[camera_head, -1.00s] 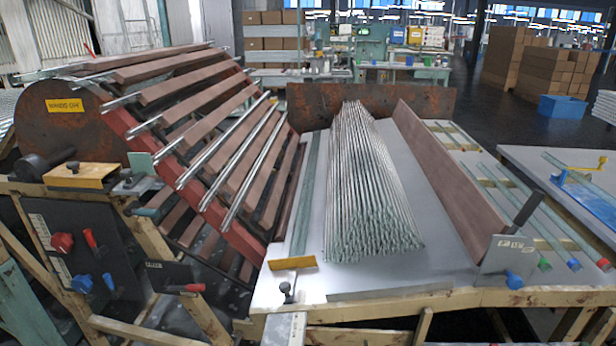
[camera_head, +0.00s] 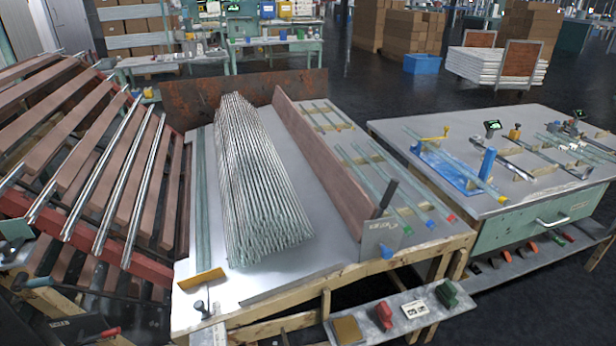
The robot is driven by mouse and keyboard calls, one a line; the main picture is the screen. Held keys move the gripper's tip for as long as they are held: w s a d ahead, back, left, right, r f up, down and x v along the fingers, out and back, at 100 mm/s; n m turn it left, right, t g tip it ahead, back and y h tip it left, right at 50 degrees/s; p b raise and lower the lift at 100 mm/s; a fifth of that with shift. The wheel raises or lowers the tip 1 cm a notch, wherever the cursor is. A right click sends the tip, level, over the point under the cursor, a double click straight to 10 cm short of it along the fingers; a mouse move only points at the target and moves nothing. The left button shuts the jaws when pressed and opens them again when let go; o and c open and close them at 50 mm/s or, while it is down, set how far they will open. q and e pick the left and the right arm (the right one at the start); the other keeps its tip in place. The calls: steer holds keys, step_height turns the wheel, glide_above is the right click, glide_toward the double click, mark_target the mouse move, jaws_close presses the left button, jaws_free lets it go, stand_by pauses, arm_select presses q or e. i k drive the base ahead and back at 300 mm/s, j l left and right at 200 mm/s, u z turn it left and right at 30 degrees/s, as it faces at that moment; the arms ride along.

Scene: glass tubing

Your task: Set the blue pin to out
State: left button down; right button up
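A small blue knob-like piece (camera_head: 386,251) sits at the lower edge of a grey upright plate (camera_head: 382,236) at the table's front right corner. I cannot tell whether it is the blue pin or whether it is in or out. A blue-tipped tube (camera_head: 428,221) lies just right of that plate. Neither of my grippers is in view.
The work table (camera_head: 315,225) carries a bundle of glass tubes (camera_head: 255,180). A slatted tube rack (camera_head: 85,150) stands left. A low shelf (camera_head: 405,312) with coloured blocks is in front.

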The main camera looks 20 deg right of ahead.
mark_target(387, 254)
steer(key=z, duration=1.2)
